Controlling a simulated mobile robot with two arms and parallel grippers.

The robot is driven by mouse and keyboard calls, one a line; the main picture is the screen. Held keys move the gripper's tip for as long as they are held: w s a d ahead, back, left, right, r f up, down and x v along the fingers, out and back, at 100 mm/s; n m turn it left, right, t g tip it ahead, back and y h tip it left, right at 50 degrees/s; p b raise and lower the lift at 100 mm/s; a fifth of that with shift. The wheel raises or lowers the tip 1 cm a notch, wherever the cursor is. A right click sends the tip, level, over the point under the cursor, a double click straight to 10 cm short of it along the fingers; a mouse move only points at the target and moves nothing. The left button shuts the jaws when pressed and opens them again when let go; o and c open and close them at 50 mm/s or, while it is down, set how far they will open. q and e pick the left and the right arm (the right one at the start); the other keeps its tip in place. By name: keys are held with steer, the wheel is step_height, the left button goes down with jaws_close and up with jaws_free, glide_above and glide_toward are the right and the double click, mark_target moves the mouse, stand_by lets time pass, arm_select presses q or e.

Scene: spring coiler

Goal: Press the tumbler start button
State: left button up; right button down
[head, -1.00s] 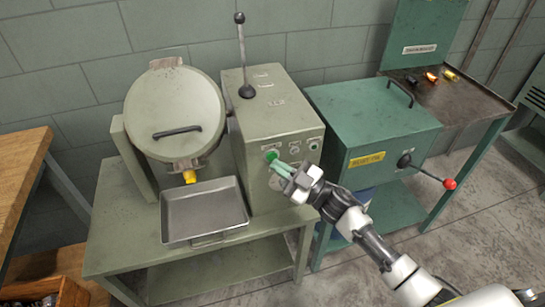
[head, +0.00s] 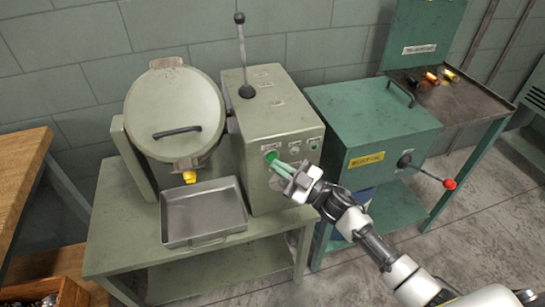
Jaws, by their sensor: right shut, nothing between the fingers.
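The tumbler is a grey-green drum (head: 174,108) with a black handle, beside a grey-green control box (head: 268,112). A green button (head: 271,156) sits on the front panel of the box, with smaller round controls to its right. My right gripper (head: 275,165) is shut and empty, its fingertips at the green button. I cannot tell whether the tips press it in or only touch it. The fingers hide part of the panel below the button. My left gripper is not in view.
A grey metal tray (head: 203,212) lies below the drum on the green bench (head: 125,250). A black-knobbed lever (head: 243,60) rises from the control box. Right of my arm stands a teal box (head: 372,128) with a red-knobbed lever (head: 449,184). A wooden table (head: 22,160) is at left.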

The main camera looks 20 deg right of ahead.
stand_by(0.4)
steer(key=shift+w, duration=0.45)
